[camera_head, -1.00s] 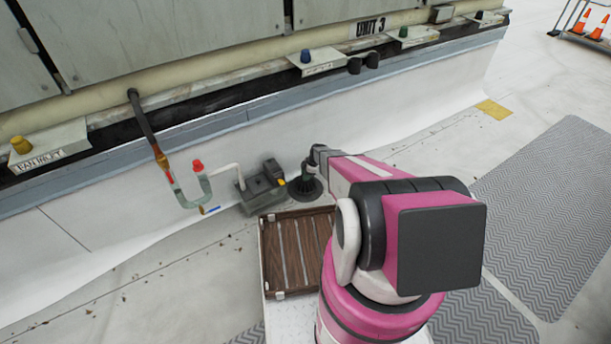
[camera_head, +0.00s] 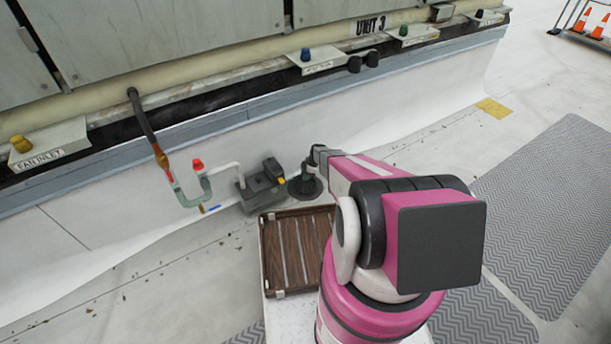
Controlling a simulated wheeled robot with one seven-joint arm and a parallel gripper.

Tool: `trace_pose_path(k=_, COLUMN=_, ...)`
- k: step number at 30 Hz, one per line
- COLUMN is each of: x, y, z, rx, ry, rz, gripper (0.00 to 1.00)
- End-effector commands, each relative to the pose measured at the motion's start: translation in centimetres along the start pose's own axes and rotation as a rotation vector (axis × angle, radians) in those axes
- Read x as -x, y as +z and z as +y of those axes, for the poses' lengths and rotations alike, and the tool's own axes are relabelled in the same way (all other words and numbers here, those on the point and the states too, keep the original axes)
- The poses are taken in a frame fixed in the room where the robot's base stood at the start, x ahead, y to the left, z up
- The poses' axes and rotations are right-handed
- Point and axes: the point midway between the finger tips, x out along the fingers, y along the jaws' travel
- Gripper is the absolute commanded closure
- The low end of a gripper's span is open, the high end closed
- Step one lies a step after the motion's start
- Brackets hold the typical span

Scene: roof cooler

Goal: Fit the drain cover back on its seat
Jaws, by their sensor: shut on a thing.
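A dark round cover (camera_head: 304,190) with a wide flat rim and a raised middle is at roof level, just right of the grey pump box. My gripper (camera_head: 309,174) is above it, pointing down, and is shut on its raised middle. The fingertips are small and dark against the cover. The drain seat cannot be made out; the cover or my arm may hide it. I cannot tell whether the rim touches the roof or sits slightly above it.
The grey pump box (camera_head: 262,188) stands close left of the cover. A pipe trap with a red cap (camera_head: 197,165) is further left. A brown slatted tray (camera_head: 270,285) lies in front. The white curb (camera_head: 405,120) rises behind. Open roof lies left.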

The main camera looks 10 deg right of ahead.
Motion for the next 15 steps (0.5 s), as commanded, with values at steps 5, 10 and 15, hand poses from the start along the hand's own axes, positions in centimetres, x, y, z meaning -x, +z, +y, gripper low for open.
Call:
trace_pose_path(k=5, x=-0.17, y=0.07, z=0.02, rx=0.000, ry=0.000, rz=0.000, gripper=1.00)
trace_pose_path(k=10, x=-0.33, y=0.13, z=0.02, rx=0.000, ry=0.000, rz=0.000, gripper=1.00)
trace_pose_path(k=15, x=-0.49, y=0.20, z=0.02, rx=0.000, ry=0.000, rz=0.000, gripper=1.00)
